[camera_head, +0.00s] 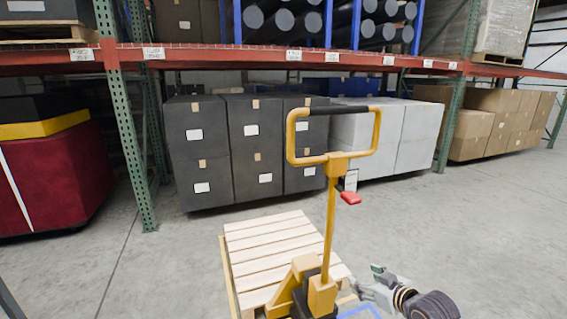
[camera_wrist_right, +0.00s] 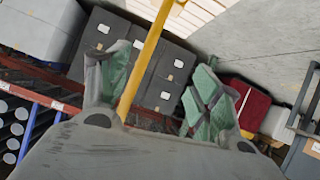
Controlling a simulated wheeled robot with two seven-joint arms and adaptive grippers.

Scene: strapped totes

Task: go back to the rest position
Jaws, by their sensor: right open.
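My right gripper (camera_head: 377,276) shows at the lower right of the head view, beside the lower part of a yellow pallet jack (camera_head: 329,230). In the right wrist view, the two green-padded fingers of the right gripper (camera_wrist_right: 160,92) stand wide apart with nothing held. The yellow shaft of the pallet jack (camera_wrist_right: 146,60) crosses behind the gap between them; I cannot tell the exact distance. My left gripper is in neither view.
A wooden pallet (camera_head: 270,245) lies on the floor at the jack. Behind stand dark boxes (camera_head: 247,140), grey-white boxes (camera_head: 400,135) and brown cartons (camera_head: 495,115) under a rack with a red beam (camera_head: 250,58). The concrete floor (camera_head: 480,220) at right is clear.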

